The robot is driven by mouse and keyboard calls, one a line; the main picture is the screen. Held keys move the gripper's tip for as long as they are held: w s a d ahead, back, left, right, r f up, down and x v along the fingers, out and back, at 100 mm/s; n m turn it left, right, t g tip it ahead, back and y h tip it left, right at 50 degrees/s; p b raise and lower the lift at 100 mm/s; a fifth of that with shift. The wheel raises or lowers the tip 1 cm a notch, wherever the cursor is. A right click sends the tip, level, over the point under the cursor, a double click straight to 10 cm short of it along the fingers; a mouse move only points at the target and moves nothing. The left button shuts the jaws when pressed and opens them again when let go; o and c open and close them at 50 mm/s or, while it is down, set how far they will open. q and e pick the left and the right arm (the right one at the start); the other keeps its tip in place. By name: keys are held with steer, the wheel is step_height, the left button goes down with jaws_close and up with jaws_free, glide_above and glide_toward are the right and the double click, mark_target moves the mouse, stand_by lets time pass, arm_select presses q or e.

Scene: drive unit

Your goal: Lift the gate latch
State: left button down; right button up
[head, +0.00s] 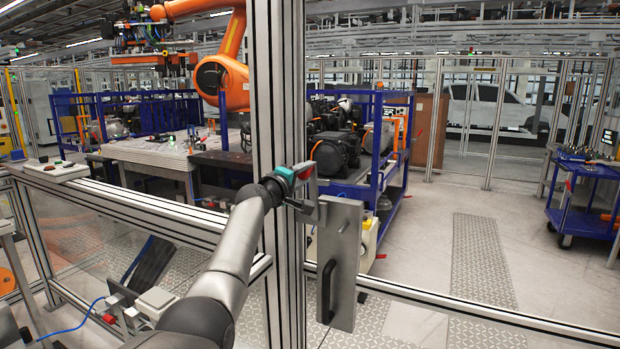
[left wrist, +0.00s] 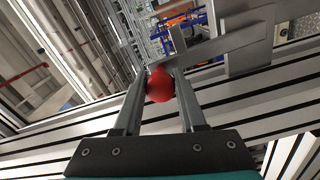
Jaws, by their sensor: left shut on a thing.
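The gate latch is a grey metal plate (head: 340,245) with a dark pull handle (head: 327,290), mounted at the aluminium post. Its lever ends in a red ball knob (left wrist: 159,86), and the flat metal bar (left wrist: 222,44) runs from near the knob to the right in the left wrist view. My left gripper (head: 305,173), with a teal band at its base, is at the top of the latch. It is shut on the red knob, with one finger on each side. The knob is mostly hidden by the fingers in the head view. My right gripper is not in view.
A tall aluminium post (head: 278,90) stands right beside my left gripper, and a horizontal rail (head: 470,315) runs right from it. Behind are a blue cart with machine parts (head: 365,190), an orange robot arm (head: 232,40) and a blue trolley (head: 580,195).

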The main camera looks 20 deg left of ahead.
arm_select(q)
steer(key=shift+a+r, duration=0.15)
steer(key=shift+a, duration=0.05)
stand_by(0.3)
steer(key=shift+c, duration=2.4)
jaws_free()
steer(key=shift+s, duration=0.1)
steer(key=shift+s+p, duration=0.45)
steer(key=shift+s, duration=1.45)
steer(key=s, duration=1.1)
steer(key=shift+s+a+b, duration=0.15)
steer(key=shift+a+b, duration=0.1)
steer(key=shift+b, duration=0.05)
